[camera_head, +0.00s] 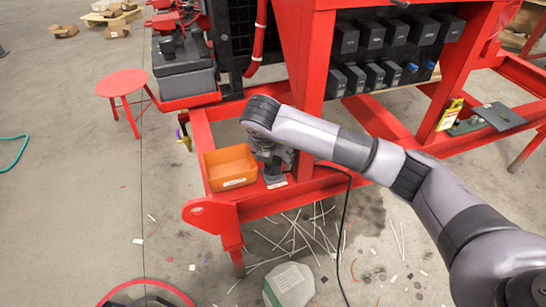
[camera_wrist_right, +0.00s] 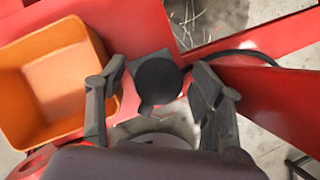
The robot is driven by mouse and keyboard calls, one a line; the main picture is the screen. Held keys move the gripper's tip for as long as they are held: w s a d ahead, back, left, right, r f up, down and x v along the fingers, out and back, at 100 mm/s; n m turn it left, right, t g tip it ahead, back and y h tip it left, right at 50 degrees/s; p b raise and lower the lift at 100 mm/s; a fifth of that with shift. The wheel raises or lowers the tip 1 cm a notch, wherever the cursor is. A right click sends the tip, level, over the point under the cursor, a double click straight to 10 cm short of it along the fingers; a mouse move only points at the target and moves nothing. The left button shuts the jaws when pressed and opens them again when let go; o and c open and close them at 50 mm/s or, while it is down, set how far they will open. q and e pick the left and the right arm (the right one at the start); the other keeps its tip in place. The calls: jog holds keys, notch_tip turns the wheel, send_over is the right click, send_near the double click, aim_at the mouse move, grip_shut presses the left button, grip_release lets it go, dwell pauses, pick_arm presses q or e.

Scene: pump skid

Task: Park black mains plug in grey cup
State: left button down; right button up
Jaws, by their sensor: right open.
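My right gripper (camera_head: 272,168) points down over the red frame, beside the orange bin. In the right wrist view its two fingers (camera_wrist_right: 160,98) are apart, one on each side of a dark round piece (camera_wrist_right: 158,80) with a square grey base behind it. This looks like the black plug at the grey cup, but I cannot tell plug from cup clearly. A black cable (camera_wrist_right: 240,54) runs off to the right from this spot; it hangs down past the frame in the head view (camera_head: 346,215). I see no finger clearly touching the dark piece. My left gripper is not in view.
The orange bin (camera_head: 230,167) stands on the red frame (camera_head: 245,208) just left of my gripper. A red upright (camera_head: 312,75) rises close behind. Grey boxes (camera_head: 185,75) and a red stool (camera_head: 124,84) are at the upper left. Scraps litter the floor below.

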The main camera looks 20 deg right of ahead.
jog(key=v, duration=1.1)
jog(key=shift+r, duration=0.2)
jog(key=shift+s, duration=0.15)
